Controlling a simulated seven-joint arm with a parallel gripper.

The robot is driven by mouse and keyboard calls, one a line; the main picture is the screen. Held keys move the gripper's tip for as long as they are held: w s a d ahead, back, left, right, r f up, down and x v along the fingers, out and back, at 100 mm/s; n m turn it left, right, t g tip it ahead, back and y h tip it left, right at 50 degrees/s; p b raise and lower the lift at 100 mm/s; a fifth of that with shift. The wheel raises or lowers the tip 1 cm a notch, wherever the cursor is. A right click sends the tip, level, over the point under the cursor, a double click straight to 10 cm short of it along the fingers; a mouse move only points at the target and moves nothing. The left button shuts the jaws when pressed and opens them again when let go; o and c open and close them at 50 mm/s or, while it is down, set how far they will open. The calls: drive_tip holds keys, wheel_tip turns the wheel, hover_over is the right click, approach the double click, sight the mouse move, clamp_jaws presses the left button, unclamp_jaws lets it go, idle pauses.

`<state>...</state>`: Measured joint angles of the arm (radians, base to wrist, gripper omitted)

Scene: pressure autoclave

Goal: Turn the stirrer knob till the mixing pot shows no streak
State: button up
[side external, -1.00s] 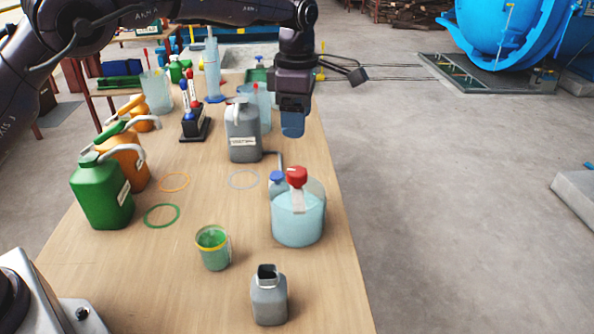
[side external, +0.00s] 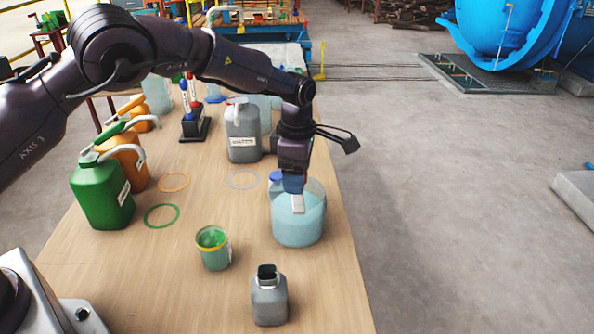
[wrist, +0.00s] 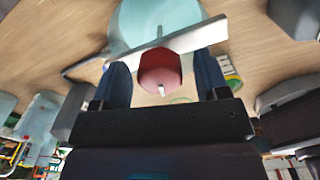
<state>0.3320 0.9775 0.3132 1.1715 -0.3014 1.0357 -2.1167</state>
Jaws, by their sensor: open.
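The mixing pot (side external: 297,226) is a clear tub of pale blue liquid on the right side of the table. No distinct streak can be made out in it. It also shows at the top of the wrist view (wrist: 135,25), with a pale bar across it. My gripper (side external: 293,186) points down over the pot. In the wrist view its two blue fingers stand open on either side of the knob, with gaps showing.
A grey jerrycan (side external: 243,135) stands behind the pot. A green cup with a yellow band (side external: 213,250) and a small grey bottle (side external: 269,298) stand in front. Green (side external: 102,195) and orange (side external: 128,160) jerrycans line the left. Bare table lies around the ring outlines.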

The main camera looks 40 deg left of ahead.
drive_tip(key=c, duration=0.9)
